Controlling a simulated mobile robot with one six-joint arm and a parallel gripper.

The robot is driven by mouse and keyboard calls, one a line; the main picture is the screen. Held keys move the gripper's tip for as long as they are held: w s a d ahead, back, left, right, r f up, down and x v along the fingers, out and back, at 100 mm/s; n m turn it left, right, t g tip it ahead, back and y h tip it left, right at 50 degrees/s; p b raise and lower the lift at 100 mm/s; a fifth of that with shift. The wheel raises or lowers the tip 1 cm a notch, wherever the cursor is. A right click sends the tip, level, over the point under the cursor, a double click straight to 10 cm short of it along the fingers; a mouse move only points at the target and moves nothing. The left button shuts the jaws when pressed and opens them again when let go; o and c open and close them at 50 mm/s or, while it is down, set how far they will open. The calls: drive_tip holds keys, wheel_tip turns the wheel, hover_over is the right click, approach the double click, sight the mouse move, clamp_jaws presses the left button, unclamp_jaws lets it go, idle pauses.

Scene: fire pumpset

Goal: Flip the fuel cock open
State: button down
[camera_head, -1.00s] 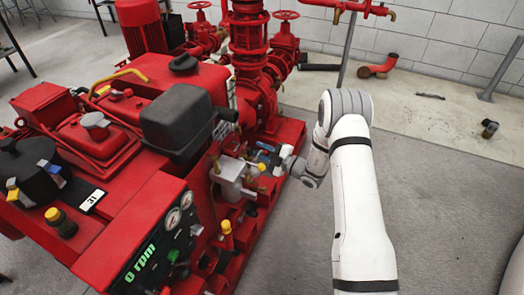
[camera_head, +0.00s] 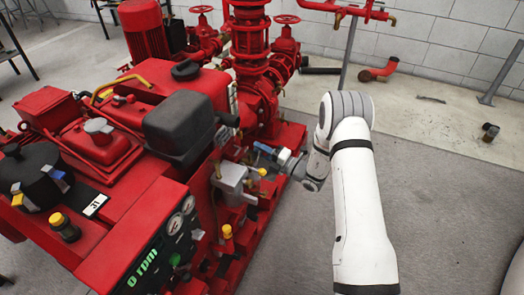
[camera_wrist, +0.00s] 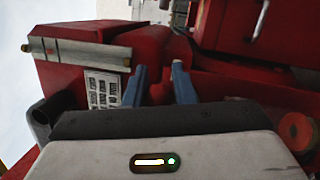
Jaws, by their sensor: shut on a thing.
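The red pumpset (camera_head: 150,195) fills the left of the head view. My gripper (camera_head: 263,149) reaches its side from the right, low beside the red pump column. Its blue fingers also show in the wrist view (camera_wrist: 159,85), a little apart and pointing at red bodywork. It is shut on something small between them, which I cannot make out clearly. The fuel cock is not clearly distinguishable; the fingers and the small size hide its lever. A grey metal part (camera_head: 232,180) with a yellow knob (camera_head: 262,171) sits just left of and below my gripper.
A black box (camera_head: 180,126) stands on the pumpset above and left of my gripper. The gauge panel (camera_head: 165,240) and a yellow-capped fitting (camera_head: 227,231) are nearer the front. Red pipework (camera_head: 252,75) rises behind. Grey floor (camera_head: 440,190) to the right is free.

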drive_tip(key=shift+s+a+r+n+g+y, duration=0.2)
drive_tip(key=shift+s+n, duration=0.1)
drive_tip(key=shift+n, duration=0.55)
drive_tip(key=shift+s+a+r+n+g+y, duration=0.15)
drive_tip(key=shift+s+n, duration=0.15)
drive_tip(key=shift+n, duration=0.5)
drive_tip(key=shift+s+a+r+n+g+y, duration=0.1)
drive_tip(key=shift+s+r+n+g, duration=0.15)
drive_tip(key=shift+n, duration=0.6)
drive_tip(key=shift+s, duration=0.1)
drive_tip(key=c, duration=1.2)
unclamp_jaws()
drive_tip(key=shift+d, duration=0.1)
drive_tip(key=p+v, duration=0.1)
drive_tip(key=v, duration=0.6)
drive_tip(key=shift+d+f, duration=0.15)
drive_tip(key=shift+d, duration=0.2)
drive_tip(key=shift+s, duration=0.1)
